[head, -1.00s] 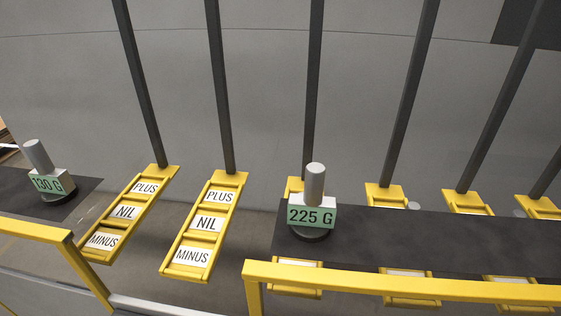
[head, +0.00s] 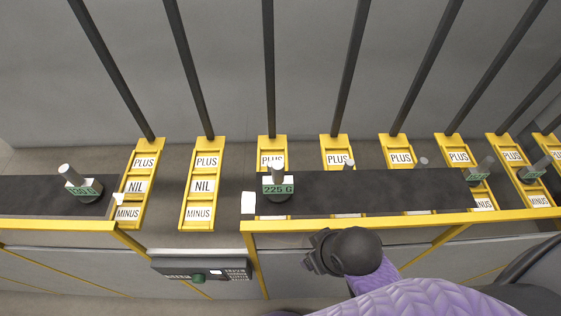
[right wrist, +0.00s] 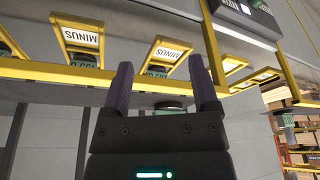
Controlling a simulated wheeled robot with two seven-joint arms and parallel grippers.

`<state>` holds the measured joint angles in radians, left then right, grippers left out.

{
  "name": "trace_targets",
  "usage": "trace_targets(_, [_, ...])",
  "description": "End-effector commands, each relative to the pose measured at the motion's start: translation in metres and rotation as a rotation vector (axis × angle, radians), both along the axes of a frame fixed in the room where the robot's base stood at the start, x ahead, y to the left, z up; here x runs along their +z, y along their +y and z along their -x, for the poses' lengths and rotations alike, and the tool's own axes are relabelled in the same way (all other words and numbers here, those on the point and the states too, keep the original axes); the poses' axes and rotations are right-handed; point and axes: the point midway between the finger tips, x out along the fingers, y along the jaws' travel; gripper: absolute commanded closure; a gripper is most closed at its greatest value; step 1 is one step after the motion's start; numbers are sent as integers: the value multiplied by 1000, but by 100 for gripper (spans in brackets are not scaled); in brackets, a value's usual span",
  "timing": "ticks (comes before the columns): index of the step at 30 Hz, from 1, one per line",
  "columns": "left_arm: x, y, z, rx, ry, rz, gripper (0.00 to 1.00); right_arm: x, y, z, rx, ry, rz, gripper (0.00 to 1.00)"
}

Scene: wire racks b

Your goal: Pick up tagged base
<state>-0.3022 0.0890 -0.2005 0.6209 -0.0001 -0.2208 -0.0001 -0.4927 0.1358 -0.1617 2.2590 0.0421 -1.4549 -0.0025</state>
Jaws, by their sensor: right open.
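A tagged base marked 225 G (head: 278,189), with a grey cylinder on top and a dark round foot, stands upright at the left end of a dark shelf. Another tagged base, marked 130 G (head: 84,188), stands on the left shelf. Two more green-tagged bases stand at the right, one here (head: 478,173) and one here (head: 532,171). My right gripper (head: 314,258) is in front of and below the shelf's yellow edge, apart from the 225 G base. In the right wrist view its two fingers (right wrist: 160,65) are spread with nothing clearly between them. My left gripper is not in view.
Yellow racks labelled PLUS, NIL and MINUS (head: 203,186) hang in a row behind the shelves. A yellow rail (head: 400,221) runs along the front of the dark shelf (head: 370,188).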

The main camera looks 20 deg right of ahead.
Motion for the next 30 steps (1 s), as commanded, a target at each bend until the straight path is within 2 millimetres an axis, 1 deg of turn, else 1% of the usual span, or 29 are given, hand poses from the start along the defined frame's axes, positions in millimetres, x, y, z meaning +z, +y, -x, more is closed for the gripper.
trace_targets(1, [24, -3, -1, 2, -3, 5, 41, 40, 9, -9, 34, -25, -24, 23])
trace_targets(2, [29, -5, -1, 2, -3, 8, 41, 56, 17, -15, 67, -37, -44, 23])
trace_targets(3, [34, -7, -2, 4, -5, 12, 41, 72, 30, -25, 129, -49, -73, 23])
trace_targets(6, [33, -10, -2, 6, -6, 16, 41, 85, 59, -47, 286, -53, -120, 23])
trace_targets(9, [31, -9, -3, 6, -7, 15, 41, 93, 80, -67, 444, -38, -130, 23])
trace_targets(12, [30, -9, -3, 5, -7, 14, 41, 104, 92, -87, 601, -1, -99, 23])
trace_targets(14, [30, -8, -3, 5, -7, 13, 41, 113, 92, -102, 687, 34, -54, 23])
trace_targets(16, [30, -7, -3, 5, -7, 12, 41, 126, 84, -120, 762, 89, 15, 23])
trace_targets(18, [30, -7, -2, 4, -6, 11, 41, 141, 71, -136, 800, 147, 83, 23])
trace_targets(21, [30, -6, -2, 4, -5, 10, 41, 161, 53, -152, 809, 211, 148, 23])
trace_targets(23, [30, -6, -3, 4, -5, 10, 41, 168, 46, -157, 807, 232, 168, 23])
trace_targets(25, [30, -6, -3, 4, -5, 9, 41, 166, 42, -159, 806, 247, 176, 23])
trace_targets(30, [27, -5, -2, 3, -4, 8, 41, 134, 41, -159, 805, 249, 175, 23])
